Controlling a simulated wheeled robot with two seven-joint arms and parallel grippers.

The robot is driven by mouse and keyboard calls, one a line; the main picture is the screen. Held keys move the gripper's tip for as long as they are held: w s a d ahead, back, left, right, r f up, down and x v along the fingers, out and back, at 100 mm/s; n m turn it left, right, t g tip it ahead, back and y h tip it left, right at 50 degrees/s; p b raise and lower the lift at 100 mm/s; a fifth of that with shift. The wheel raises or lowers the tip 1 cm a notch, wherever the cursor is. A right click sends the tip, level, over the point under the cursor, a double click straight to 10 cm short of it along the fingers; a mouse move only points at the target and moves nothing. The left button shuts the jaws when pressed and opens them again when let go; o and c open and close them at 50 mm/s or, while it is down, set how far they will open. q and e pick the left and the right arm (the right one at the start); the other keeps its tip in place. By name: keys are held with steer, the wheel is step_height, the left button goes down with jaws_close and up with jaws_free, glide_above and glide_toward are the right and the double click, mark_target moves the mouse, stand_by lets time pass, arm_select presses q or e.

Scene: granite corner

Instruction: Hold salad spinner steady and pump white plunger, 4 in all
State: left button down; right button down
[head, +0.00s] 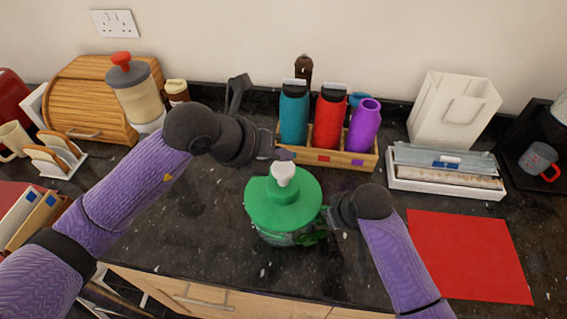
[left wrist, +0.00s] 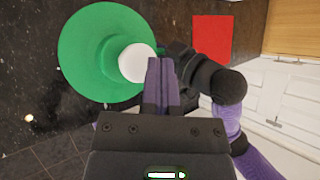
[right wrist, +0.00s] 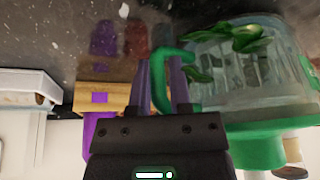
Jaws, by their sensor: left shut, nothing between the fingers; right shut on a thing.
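The salad spinner has a green lid (head: 260,207) and a clear bowl with green leaves inside, and stands upright on the dark counter. Its white plunger (head: 284,173) sticks up from the lid. My left gripper (head: 287,154) is shut and empty, its tips just above the plunger. In the left wrist view, its fingers (left wrist: 161,75) overlap the edge of the white plunger (left wrist: 135,62); whether they touch cannot be told. My right gripper (head: 326,216) is shut on the spinner's green handle (right wrist: 160,82), at the right side of the bowl.
Behind the spinner, a wooden box (head: 351,159) holds teal, red and purple bottles. A red mat (head: 470,255) lies to the right. A white tray (head: 446,184) with boxes stands behind it. A bread box (head: 90,100) and toast rack (head: 57,158) are at left.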

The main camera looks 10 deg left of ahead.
mark_target(280, 169)
arm_select(q)
steer(key=shift+r, duration=2.5)
stand_by(0.7)
step_height(280, 169, up, 4)
steer(key=shift+f, duration=0.1)
steer(key=shift+f, duration=4.4)
steer(key=shift+f, duration=0.15)
steer(key=shift+f, duration=0.3)
